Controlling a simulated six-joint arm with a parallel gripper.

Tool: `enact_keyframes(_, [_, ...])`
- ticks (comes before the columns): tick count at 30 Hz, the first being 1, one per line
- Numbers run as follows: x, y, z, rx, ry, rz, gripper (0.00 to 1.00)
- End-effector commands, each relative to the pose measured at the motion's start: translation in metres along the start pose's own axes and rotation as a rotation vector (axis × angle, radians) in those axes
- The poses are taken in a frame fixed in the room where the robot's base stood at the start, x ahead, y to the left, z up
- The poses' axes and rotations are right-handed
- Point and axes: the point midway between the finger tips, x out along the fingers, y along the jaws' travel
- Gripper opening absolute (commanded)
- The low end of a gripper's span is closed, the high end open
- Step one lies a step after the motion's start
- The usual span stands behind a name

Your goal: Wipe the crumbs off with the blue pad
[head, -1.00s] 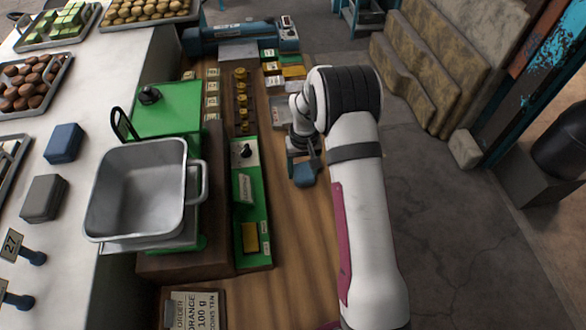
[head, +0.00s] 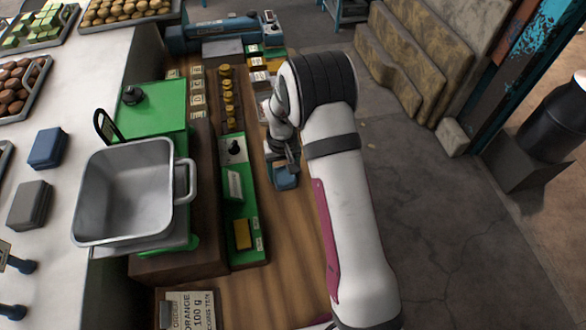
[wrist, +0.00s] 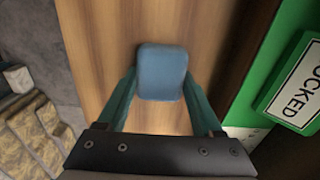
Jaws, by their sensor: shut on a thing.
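My gripper (head: 284,160) is above the wooden bench top (head: 283,235), to the right of the green scale panel. Its teal fingers (wrist: 162,100) are shut on the blue pad (wrist: 161,72), one on each side. The pad also shows in the head view (head: 283,178), low over the wood. I cannot tell whether it touches the wood. I can make out no crumbs on the bare wood in either view.
A steel pan (head: 125,195) sits on the green scale to the left. A green panel with a sign (wrist: 300,85) borders the wood. A blue block (head: 48,147) and a grey block (head: 30,204) lie on the white counter. Open wood lies in front of the pad.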

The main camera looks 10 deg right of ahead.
Motion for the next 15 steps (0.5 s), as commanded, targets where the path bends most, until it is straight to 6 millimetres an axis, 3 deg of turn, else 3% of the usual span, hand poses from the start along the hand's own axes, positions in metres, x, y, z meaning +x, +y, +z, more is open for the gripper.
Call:
enact_keyframes(9, [0.000,-0.029,-0.001,-0.001,0.000,0.000,0.07])
enact_keyframes(11, [-0.004,-0.027,-0.001,0.000,0.000,0.000,0.07])
enact_keyframes(13, [-0.022,-0.027,-0.001,0.001,0.004,-0.001,0.07])
enact_keyframes(15, [-0.028,-0.027,-0.001,0.002,0.001,-0.001,0.07])
